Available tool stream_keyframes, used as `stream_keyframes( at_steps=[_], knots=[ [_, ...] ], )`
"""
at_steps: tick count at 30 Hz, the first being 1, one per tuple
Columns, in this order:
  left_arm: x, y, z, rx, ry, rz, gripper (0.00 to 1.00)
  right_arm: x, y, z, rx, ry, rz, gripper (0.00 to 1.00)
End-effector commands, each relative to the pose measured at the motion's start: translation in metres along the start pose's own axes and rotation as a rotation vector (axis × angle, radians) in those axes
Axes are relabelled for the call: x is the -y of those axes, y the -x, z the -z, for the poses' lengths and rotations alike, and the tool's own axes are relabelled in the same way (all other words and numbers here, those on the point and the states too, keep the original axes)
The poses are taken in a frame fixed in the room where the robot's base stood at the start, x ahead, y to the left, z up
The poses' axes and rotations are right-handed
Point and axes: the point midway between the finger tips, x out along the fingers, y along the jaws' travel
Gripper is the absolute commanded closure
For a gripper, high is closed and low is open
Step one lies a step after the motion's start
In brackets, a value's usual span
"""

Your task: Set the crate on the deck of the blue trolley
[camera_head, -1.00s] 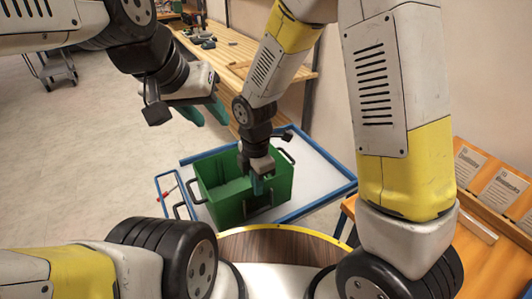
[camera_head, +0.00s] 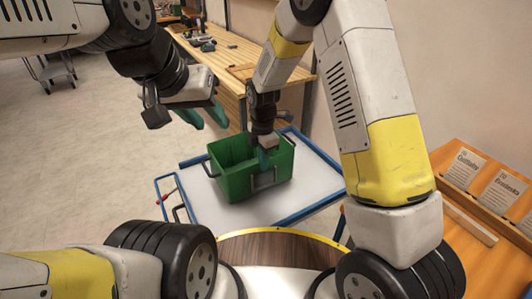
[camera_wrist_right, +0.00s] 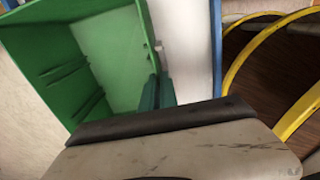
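The green open-topped crate (camera_head: 236,186) is over the white deck (camera_head: 310,178) of the blue-framed trolley (camera_head: 318,208) in the head view. It looks upright; I cannot tell whether its base touches the deck. My right gripper (camera_head: 264,162) is at the crate's near wall, its teal fingers pointing down. In the right wrist view the fingers (camera_wrist_right: 156,92) are close together at the edge of the crate (camera_wrist_right: 115,50), apparently pinching its wall. My left gripper (camera_head: 206,116) is open and empty, behind and left of the crate, its two fingers spread.
A wooden workbench (camera_head: 233,52) with tools stands behind the trolley. An orange rack with labelled cards (camera_head: 484,180) is at the right. A round wooden top with a yellow rim (camera_head: 280,246) lies in front. White deck shows bare right of the crate.

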Motion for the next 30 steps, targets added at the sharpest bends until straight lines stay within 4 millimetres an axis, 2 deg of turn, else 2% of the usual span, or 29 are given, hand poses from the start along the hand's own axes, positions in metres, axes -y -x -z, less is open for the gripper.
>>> stream_keyframes(
  at_steps=[7,19,22,30],
  knots=[
    [0.0,0.0,0.0,0.0,0.0,0.0,0.62,0.0,-0.025,0.0,0.001,0.001,-0.001,1.0],
    [0.0,0.0,0.0,0.0,0.0,0.0,0.62,0.0,-0.031,0.0,0.001,0.0,-0.002,1.0],
    [0.0,0.0,0.0,0.0,0.0,0.0,0.62,0.0,-0.03,0.0,0.001,0.0,-0.001,0.77],
    [0.0,0.0,0.0,0.0,0.0,0.0,0.62,0.0,-0.03,0.0,0.001,0.0,-0.001,0.75]
  ],
)
